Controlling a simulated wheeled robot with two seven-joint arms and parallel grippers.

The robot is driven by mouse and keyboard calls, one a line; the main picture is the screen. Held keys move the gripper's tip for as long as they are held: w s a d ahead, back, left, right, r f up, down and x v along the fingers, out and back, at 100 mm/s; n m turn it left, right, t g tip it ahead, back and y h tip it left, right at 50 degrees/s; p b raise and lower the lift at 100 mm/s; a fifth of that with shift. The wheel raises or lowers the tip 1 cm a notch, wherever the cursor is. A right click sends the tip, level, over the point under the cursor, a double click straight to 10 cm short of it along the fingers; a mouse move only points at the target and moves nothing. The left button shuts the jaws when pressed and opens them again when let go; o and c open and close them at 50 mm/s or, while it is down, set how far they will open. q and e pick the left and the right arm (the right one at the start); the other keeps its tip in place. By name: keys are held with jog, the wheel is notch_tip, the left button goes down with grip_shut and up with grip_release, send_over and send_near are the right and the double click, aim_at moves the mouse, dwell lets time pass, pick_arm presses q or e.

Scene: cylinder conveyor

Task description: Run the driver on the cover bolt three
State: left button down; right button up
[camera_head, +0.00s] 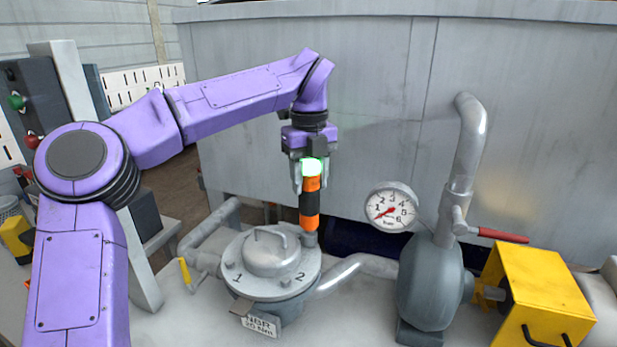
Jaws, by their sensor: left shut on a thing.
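My left gripper (311,178) points down and is shut on an orange and black driver (310,203). A green-white light glows at the driver's top, between the fingers. The driver stands upright, its lower end at the right rear edge of the round grey cover (262,287). Its tip meets a bolt place there; I cannot tell whether it is seated. The cover carries the numbers 1 and 2 on its front and a raised handle in the middle. Number 3 is not visible. My right gripper is not in view.
A pressure gauge (391,207) and a grey pump body (431,283) with a red-handled valve (503,236) stand to the right. A yellow box (540,300) is at the far right. A yellow-handled valve (185,272) is left of the cover. A large grey tank wall (375,90) closes off the back.

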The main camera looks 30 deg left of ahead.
aim_at(309, 162)
pick_arm(q)
jog(key=shift+s+d+f, duration=0.15)
jog(key=shift+s+f, duration=0.05)
jog(key=shift+f, duration=0.15)
dwell(0.8)
jog(key=shift+r, duration=0.2)
dwell(0.7)
jog(key=shift+w+a+r+p, duration=0.1)
jog(key=shift+r+p, duration=0.45)
jog(key=shift+r, duration=0.05)
jog(key=shift+w+a+r+p, duration=0.1)
jog(key=shift+r+p, duration=0.4)
jog(key=shift+r, duration=0.1)
jog(key=shift+s+d+r+p, duration=0.15)
jog(key=shift+r+p, duration=0.3)
jog(key=shift+r, duration=0.25)
